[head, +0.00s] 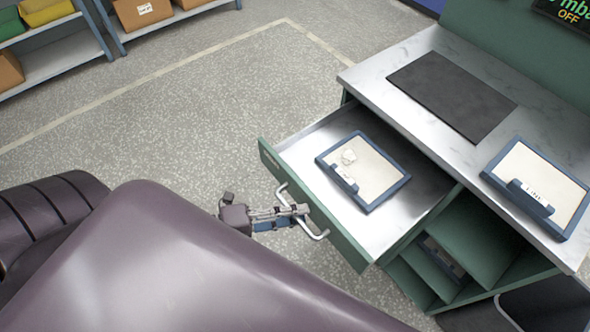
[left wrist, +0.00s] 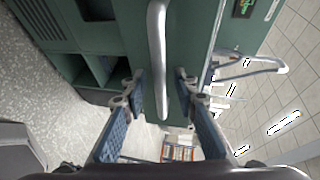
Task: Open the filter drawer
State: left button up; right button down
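The drawer (head: 303,154) of the green cabinet is pulled well out, and its silver inside shows. A blue-framed filter (head: 404,184) with a pale sheet lies in it. The drawer's bar handle (head: 315,234) is on the green front. My left gripper (head: 296,213) is at the handle. In the left wrist view, the handle (left wrist: 157,50) runs between the two blue-padded fingers of my left gripper (left wrist: 160,88), with a gap showing on each side. The fingers are apart and not closed on it. My right gripper is in neither view.
A second blue-framed filter (head: 536,188) and a dark mat (head: 450,95) lie on the marble-look countertop (head: 400,58). Open green shelves (head: 475,235) are below. Shelving with bins (head: 140,12) stands at the back left. The floor (head: 200,115) between is clear.

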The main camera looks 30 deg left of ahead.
pick_arm(q)
jog(key=v, duration=1.2)
